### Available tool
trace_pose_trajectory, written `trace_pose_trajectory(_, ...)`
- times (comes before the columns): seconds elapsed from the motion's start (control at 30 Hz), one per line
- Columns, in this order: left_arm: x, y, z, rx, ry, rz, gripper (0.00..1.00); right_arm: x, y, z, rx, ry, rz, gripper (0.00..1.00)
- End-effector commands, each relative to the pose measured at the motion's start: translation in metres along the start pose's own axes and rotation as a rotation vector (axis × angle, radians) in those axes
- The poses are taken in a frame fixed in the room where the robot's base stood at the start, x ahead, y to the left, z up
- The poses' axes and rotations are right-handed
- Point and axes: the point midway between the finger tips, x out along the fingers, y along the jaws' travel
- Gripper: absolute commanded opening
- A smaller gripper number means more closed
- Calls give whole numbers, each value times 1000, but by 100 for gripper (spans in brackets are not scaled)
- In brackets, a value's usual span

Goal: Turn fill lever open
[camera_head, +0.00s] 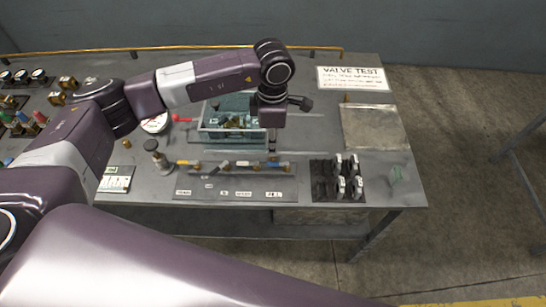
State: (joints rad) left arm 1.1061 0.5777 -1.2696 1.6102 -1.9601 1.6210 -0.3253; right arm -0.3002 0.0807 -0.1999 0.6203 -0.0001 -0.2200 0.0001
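A row of small levers with yellow, grey and blue handles lies along the front of the bench, above a dark label strip (228,195). A yellow-handled lever (184,162) is at its left end. The labels are too small to read, so I cannot tell which lever is the fill lever. My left gripper (272,148) points down above the right part of this row. Its fingers are tiny and dark, and I cannot tell whether they are open or whether they touch a lever. My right gripper is not in view.
Behind the row stands a grey-green open tank (205,134) with parts inside. A red lever (182,119) and round gauge (155,123) are left of it. A black rack (322,182) with several grey-white fittings is at the right. A flat metal plate (373,127) lies behind it.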

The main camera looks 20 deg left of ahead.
Motion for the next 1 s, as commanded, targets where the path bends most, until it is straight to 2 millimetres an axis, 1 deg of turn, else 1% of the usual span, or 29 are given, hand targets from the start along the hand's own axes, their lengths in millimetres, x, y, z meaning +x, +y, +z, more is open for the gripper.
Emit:
trace_pose_trajectory(0.1, 15, -3, 0, 0, 2, -7, 17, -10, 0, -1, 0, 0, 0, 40)
trace_pose_trajectory(0.3, 47, -3, 1, 0, -1, -6, 17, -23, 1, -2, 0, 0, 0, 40)
trace_pose_trajectory(0.4, 60, -3, 2, 0, -3, -6, 17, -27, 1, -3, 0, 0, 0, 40)
trace_pose_trajectory(0.5, 68, -2, 2, 1, -4, -5, 17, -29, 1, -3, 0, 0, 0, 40)
trace_pose_trajectory(0.6, 72, -3, 2, 1, -4, -5, 17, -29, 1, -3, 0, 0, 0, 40)
trace_pose_trajectory(0.8, 73, -2, 2, 2, -5, -4, 17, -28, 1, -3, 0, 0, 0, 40)
trace_pose_trajectory(0.83, 73, -2, 2, 1, -5, -4, 15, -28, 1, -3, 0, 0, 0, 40)
trace_pose_trajectory(0.97, 72, -2, 2, 1, -5, -4, 1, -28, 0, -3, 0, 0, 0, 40)
trace_pose_trajectory(1.0, 72, -2, 2, 1, -5, -4, 0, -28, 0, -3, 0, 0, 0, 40)
